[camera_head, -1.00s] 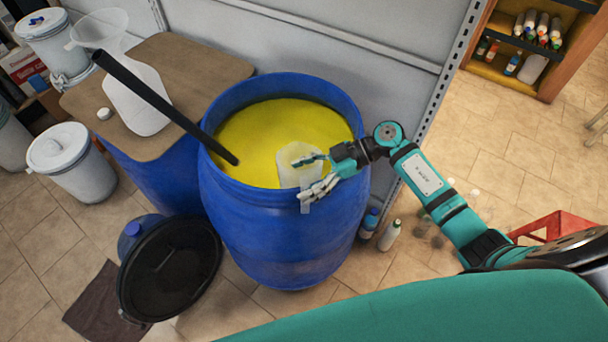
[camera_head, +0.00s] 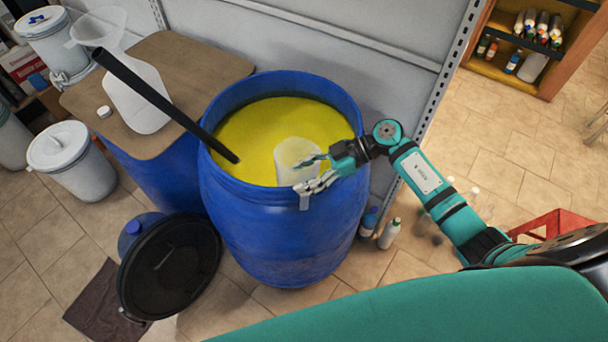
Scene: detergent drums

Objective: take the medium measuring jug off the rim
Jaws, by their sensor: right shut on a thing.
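The measuring jug (camera_head: 291,158) is a pale, translucent cup at the front right inner side of the blue drum (camera_head: 283,238). The drum is filled with yellow liquid (camera_head: 265,128). My right gripper (camera_head: 312,172) comes in from the right at the rim and is shut on the jug. Its fingers cover part of the jug's right side. I cannot tell whether the jug is clear of the rim. My left gripper is not in view.
A black stick (camera_head: 165,105) leans across the drum's left rim into the liquid. A board (camera_head: 190,70) on the left bears a white jug with a funnel. A black lid (camera_head: 170,268) leans at the lower left. Small bottles (camera_head: 388,234) stand right of the drum.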

